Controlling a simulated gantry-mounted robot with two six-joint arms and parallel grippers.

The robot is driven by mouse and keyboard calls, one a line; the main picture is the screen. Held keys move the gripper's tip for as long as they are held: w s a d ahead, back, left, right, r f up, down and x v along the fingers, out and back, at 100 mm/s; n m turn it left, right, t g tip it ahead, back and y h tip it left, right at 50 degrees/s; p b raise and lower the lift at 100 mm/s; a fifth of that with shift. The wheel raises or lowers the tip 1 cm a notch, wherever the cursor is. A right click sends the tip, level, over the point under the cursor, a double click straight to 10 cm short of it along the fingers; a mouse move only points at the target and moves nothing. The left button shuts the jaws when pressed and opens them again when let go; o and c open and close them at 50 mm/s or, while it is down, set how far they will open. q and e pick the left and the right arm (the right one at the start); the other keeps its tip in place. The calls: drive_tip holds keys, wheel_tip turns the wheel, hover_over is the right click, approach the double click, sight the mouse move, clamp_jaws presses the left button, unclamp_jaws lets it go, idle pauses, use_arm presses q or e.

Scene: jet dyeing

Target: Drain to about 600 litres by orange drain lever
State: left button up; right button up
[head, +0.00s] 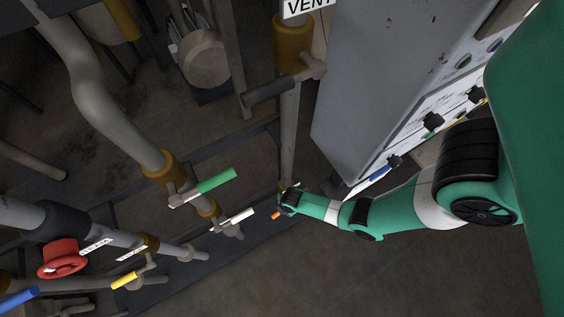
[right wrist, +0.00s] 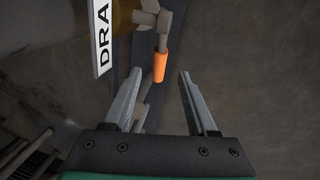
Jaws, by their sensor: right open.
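The orange drain lever (right wrist: 160,66) shows in the right wrist view below a grey valve stem, beside a white label reading "DRA" (right wrist: 103,38). My right gripper (right wrist: 158,78) is open, with the lever's lower end between the lines of its two fingertips. I cannot tell whether either finger touches it. In the head view a small part of the orange lever (head: 276,215) shows just left of my right gripper (head: 285,204), whose wrist hides the rest. My left gripper is not in view. No litre reading is legible.
A green lever (head: 216,180), a white lever (head: 236,219), a yellow lever (head: 124,280) and a red handwheel (head: 62,259) sit on pipes to the left. A grey control cabinet (head: 370,90) with knobs stands above my right arm. A vertical pipe (head: 289,130) rises above the gripper.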

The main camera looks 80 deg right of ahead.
drive_tip(key=f+b, duration=0.2)
drive_tip(key=f, duration=0.1)
drive_tip(key=f+b, duration=0.3)
drive_tip(key=w+d+f+b, duration=0.1)
drive_tip(key=f+b, duration=0.1)
drive_tip(key=f, duration=0.1)
drive_tip(key=shift+b, duration=0.3)
drive_tip(key=shift+w, duration=0.1)
drive_tip(key=shift+r, duration=0.1)
clamp_jaws()
idle(0.6)
